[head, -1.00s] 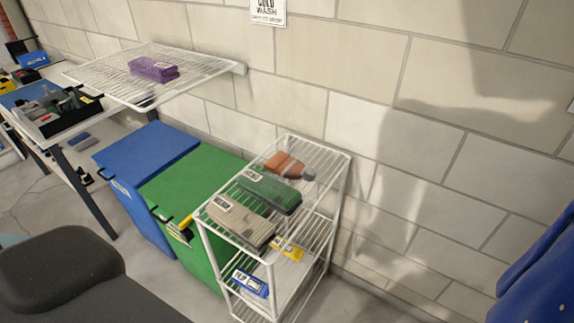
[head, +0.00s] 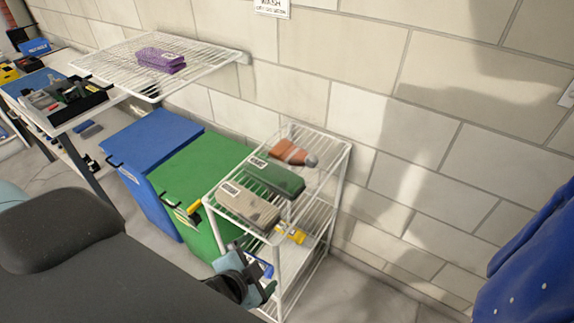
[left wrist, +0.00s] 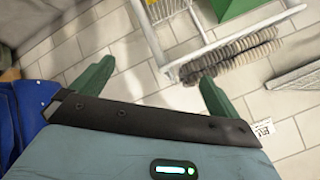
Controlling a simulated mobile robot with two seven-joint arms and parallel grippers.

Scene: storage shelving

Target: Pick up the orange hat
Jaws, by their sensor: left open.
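The orange hat (head: 288,152), with a grey end, lies at the back of the top shelf of a white wire rack (head: 342,160). A folded green item (head: 275,179) and a folded beige item (head: 247,206) lie in front of it on the same shelf. My left gripper (head: 262,280) is low in front of the rack, below the top shelf and well short of the hat. In the left wrist view its two green fingers (left wrist: 155,85) are spread with nothing held between them. The hat is not recognisable there. My right gripper is not in view.
A green bin (head: 195,170) and a blue bin (head: 150,150) stand left of the rack. A wire wall shelf (head: 205,62) holds a purple folded item (head: 160,60). Blue cloth (head: 530,270) hangs at the right. A yellow item (head: 292,234) sits on a lower shelf.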

